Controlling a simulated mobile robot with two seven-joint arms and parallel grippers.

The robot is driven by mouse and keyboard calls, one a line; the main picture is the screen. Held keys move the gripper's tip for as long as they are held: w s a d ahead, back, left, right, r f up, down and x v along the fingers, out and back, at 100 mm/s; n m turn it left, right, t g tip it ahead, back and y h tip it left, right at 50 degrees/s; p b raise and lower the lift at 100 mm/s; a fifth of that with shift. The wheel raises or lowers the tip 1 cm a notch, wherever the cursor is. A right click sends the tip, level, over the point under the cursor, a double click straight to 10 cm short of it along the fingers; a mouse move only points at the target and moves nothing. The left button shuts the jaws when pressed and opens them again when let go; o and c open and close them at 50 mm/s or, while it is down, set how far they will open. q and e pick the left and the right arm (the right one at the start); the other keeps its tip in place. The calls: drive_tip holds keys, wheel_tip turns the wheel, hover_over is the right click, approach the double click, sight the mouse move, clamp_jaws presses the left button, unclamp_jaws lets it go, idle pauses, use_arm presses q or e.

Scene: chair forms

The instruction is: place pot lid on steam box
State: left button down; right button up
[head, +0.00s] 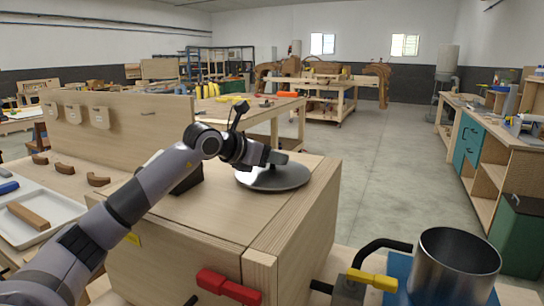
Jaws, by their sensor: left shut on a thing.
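The pot lid (285,180) is a round grey metal disc over the far right part of the steam box top. The steam box (215,215) is a large pale wooden box in the middle of the view. My left gripper (274,160) reaches in from the left and is shut on the lid at its top; the fingers and the grip point are partly hidden. The lid looks level, on or just above the wood; I cannot tell whether it touches. My right gripper is not in view.
An open steel pot (454,268) stands at the lower right, beside a yellow-handled valve (372,279) and black hose. A red handle (229,287) is on the box's front. A white tray (40,215) and curved wooden pieces (97,180) lie left. Open floor (380,150) lies beyond.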

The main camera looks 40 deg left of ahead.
use_arm(q)
drive_tip(key=shift+f, duration=0.1)
drive_tip(key=c, duration=0.7)
unclamp_jaws()
drive_tip(key=shift+s+a, duration=0.1)
drive_tip(key=shift+s, duration=0.15)
drive_tip(key=b+v, duration=0.8)
drive_tip(key=v, duration=0.2)
drive_tip(key=shift+s, duration=0.3)
drive_tip(key=shift+s+r, duration=0.4)
drive_tip(key=shift+r, duration=0.05)
drive_tip(key=shift+s, duration=0.1)
